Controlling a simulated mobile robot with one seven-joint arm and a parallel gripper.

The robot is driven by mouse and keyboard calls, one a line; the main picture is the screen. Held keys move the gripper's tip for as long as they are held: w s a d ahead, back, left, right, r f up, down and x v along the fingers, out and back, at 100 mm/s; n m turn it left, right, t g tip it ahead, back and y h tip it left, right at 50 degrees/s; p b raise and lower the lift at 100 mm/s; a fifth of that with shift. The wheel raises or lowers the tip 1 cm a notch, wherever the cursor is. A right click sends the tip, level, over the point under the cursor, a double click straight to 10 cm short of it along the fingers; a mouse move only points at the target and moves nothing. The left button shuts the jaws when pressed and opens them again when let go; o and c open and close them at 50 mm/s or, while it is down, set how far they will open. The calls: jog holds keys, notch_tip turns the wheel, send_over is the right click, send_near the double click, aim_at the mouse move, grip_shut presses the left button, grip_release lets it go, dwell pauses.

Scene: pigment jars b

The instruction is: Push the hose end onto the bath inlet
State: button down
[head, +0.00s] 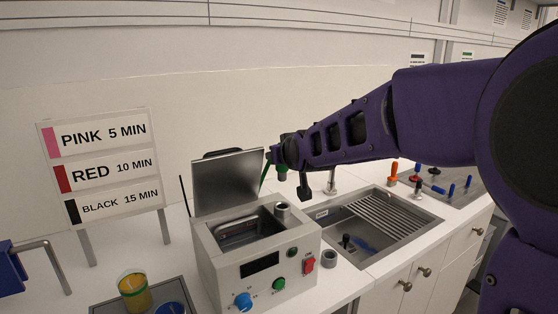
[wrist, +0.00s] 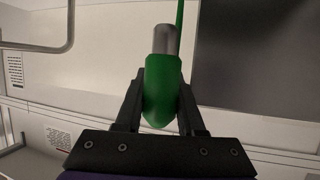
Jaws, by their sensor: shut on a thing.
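My gripper (wrist: 161,115) is shut on the green hose end (wrist: 162,85). In the wrist view the hose end has a grey metal tip (wrist: 164,39), and a thin green hose runs up beside it. In the head view the green hose end (head: 283,174) shows below my gripper (head: 280,160), above the right rear of the bath (head: 258,244). A short grey upright fitting (head: 283,211), which looks like the inlet, stands on the bath's top. The hose end is above it and apart from it. The bath's lid (head: 228,183) stands open.
A sink (head: 385,228) with a tap (head: 331,180) lies right of the bath. A small grey cup (head: 329,259) stands beside the bath. A sign with times (head: 103,165) stands at left. A yellow jar (head: 134,292) sits on a tray at front left. Coloured valve handles (head: 417,186) are at the back right.

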aim_at(279, 177)
jog(key=shift+f, duration=0.15)
notch_tip(279, 177, down, 6)
jog(key=b, duration=0.5)
jog(key=shift+r, duration=0.2)
jog(key=shift+f+b, duration=1.6)
jog(key=shift+b, duration=0.4)
dwell(1.4)
jog(key=shift+c, duration=2.2)
grip_release()
